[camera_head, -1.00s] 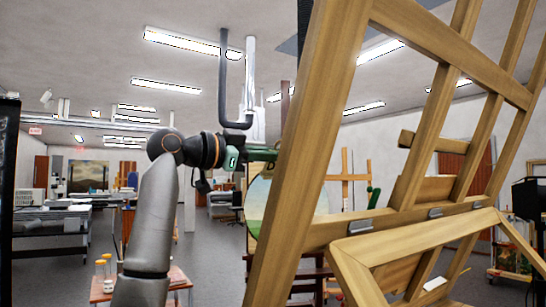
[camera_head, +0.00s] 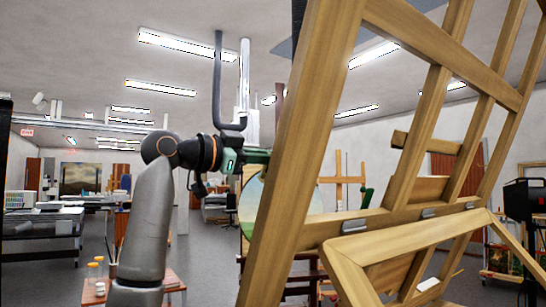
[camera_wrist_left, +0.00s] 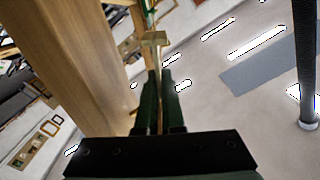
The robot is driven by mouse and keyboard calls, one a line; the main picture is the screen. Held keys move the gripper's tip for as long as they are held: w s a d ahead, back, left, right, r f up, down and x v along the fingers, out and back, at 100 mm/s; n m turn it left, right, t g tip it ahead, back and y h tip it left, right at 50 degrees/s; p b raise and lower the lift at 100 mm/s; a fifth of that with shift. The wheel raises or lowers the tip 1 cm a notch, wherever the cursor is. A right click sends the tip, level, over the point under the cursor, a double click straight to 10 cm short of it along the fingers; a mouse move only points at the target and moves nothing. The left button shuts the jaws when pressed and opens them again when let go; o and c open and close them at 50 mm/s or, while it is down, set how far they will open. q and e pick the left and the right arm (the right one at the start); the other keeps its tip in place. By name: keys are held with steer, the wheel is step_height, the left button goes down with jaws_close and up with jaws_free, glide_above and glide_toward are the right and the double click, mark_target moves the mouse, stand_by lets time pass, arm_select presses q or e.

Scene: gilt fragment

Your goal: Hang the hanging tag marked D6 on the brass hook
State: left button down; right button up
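My left gripper (camera_wrist_left: 164,82) shows in the left wrist view with its two dark green fingers close together on a thin tan strip. The strip runs on past the fingertips to a pale tan piece (camera_wrist_left: 153,39), which looks like the hanging tag seen nearly edge-on. No D6 mark is readable. In the head view my left arm is raised, and its gripper goes behind the easel's near post, so fingertips and tag are hidden there. I cannot make out the brass hook in either view. My right gripper is not in view.
A large wooden easel (camera_head: 302,160) fills the right side of the head view, close beside my left gripper. Its post also shows in the left wrist view (camera_wrist_left: 75,55). A round painted disc (camera_head: 251,205) shows partly behind the post. A small table (camera_head: 174,281) stands low behind my arm.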

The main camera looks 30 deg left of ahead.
arm_select(q)
steer(key=shift+s+d+f+n+b, duration=0.1)
steer(key=shift+d+f+n+b, duration=0.2)
steer(key=shift+n, duration=0.35)
steer(key=shift+s+d+f+n+b, duration=0.1)
steer(key=shift+d+f+n+b, duration=0.15)
steer(key=shift+n, duration=0.4)
steer(key=shift+s+d+f+n, duration=0.1)
steer(key=shift+d+n, duration=0.05)
steer(key=shift+n, duration=0.65)
steer(key=c, duration=1)
jaws_free()
steer(key=shift+o, duration=0.2)
steer(key=b+v, duration=0.2)
steer(key=v, duration=1)
steer(key=shift+s+b, duration=0.2)
steer(key=shift+b, duration=0.15)
